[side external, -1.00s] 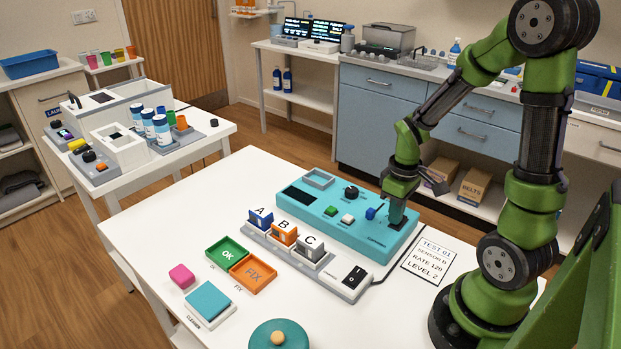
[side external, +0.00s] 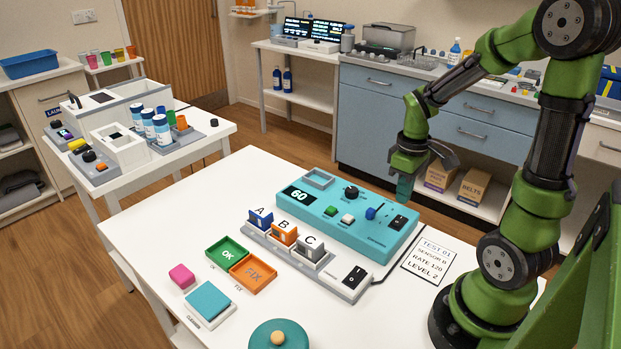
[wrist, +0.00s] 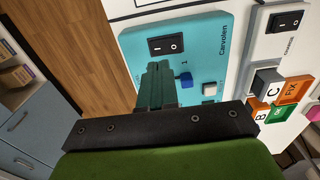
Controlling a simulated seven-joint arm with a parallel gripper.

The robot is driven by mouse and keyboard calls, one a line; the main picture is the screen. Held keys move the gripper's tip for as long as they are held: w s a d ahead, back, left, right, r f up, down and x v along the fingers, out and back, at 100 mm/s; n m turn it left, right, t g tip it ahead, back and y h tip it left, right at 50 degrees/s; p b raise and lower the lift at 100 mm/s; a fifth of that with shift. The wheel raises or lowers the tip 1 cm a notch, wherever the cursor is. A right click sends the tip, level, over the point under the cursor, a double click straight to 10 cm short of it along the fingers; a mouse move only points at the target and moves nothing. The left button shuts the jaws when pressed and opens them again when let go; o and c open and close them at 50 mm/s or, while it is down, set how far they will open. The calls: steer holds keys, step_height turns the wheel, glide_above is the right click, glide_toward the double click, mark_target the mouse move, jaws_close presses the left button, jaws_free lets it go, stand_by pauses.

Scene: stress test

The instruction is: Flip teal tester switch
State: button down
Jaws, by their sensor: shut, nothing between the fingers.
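The teal tester (side external: 340,226) lies on the white table, and its display (side external: 299,195) is lit and reads 60. Its black rocker switch (side external: 398,223) sits at the right end of the top, uncovered. The switch also shows in the wrist view (wrist: 172,44), with I and O marks, just beyond my fingertips. My gripper (side external: 404,194) is shut and empty, pointing down above and behind the switch, apart from it. Its closed fingers also show in the wrist view (wrist: 158,80). A blue lever (side external: 371,213), a black knob (side external: 351,192) and green and white buttons are on the tester.
Blocks A, B and C (side external: 285,236) stand in a grey rack in front of the tester, beside a white unit with another black rocker switch (side external: 355,275). A printed card (side external: 428,259) lies to the right. Green OK (side external: 227,252) and orange FIX (side external: 253,271) trays lie front left.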

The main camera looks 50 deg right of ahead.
step_height(320, 180, up, 9)
steer(key=d, duration=0.1)
steer(key=shift+d+r, duration=0.15)
steer(key=shift+r, duration=0.05)
steer(key=a+r+m+t+y, duration=0.1)
steer(key=a+r+m+t, duration=0.1)
steer(key=a, duration=0.7)
steer(key=a+r+m+t+y, duration=0.1)
steer(key=a+t, duration=0.4)
steer(key=a, duration=0.5)
steer(key=shift+s+r+m, duration=0.25)
steer(key=shift+r+m, duration=0.25)
steer(key=shift+r, duration=0.45)
steer(key=c, duration=1.8)
jaws_free()
